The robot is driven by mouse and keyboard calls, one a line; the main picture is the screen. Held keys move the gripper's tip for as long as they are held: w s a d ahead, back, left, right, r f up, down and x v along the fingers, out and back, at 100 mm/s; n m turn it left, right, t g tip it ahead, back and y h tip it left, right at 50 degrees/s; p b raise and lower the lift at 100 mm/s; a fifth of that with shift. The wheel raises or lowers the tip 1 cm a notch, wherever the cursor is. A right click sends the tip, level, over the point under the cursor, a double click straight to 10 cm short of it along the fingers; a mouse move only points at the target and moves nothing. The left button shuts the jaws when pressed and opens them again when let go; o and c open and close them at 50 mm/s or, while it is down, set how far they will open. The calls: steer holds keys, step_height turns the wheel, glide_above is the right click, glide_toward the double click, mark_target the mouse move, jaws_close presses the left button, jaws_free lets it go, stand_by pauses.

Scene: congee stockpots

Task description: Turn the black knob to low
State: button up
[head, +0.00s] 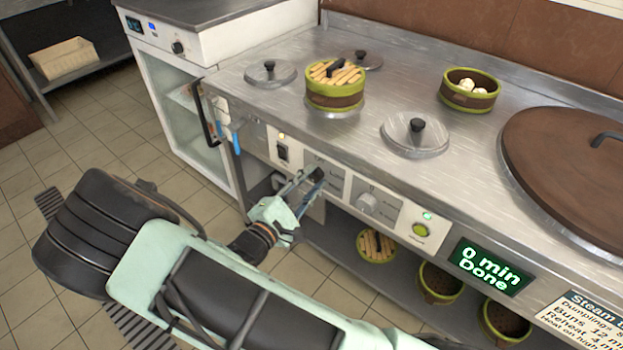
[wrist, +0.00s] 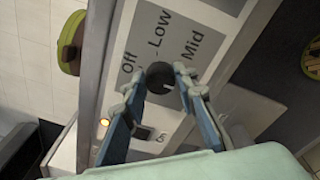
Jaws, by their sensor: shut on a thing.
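The black knob (wrist: 160,73) sits between my two fingertips in the wrist view, on a grey plate (wrist: 212,36) printed with Off, Low and Mid. The labels lie around its far side; I cannot make out a pointer mark on it. My gripper (wrist: 163,80) is shut on the knob, one finger on each side. In the head view my gripper (head: 303,184) reaches the front panel of the steel counter, and its fingers largely hide the knob there.
A display (head: 490,267) reads "0 min Done". Steamer baskets (head: 336,94) and lids (head: 415,134) stand on the counter above.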

steer(key=n+p, duration=0.2)
steer(key=p, duration=0.1)
steer(key=shift+r+n, duration=0.3)
steer(key=n+p, duration=0.2)
steer(key=shift+n+g+p, duration=0.3)
steer(key=shift+p, duration=0.05)
steer(key=n+p, duration=0.4)
steer(key=n, duration=0.1)
steer(key=shift+a+n+g, duration=0.1)
steer(key=shift+n+g, duration=0.2)
steer(key=shift+n, duration=0.1)
steer(key=n+p, duration=0.2)
steer(key=n, duration=0.3)
steer(key=shift+w+a+f+g+h, duration=0.1)
steer(key=shift+g+h, duration=0.3)
steer(key=n+p, duration=0.1)
steer(key=n, duration=0.4)
steer(key=shift+a+f+h, duration=0.1)
steer(key=shift+h, duration=0.3)
steer(key=shift+n, duration=0.4)
steer(key=o, duration=1.2)
steer(key=shift+w, duration=0.1)
steer(key=shift+c, duration=0.2)
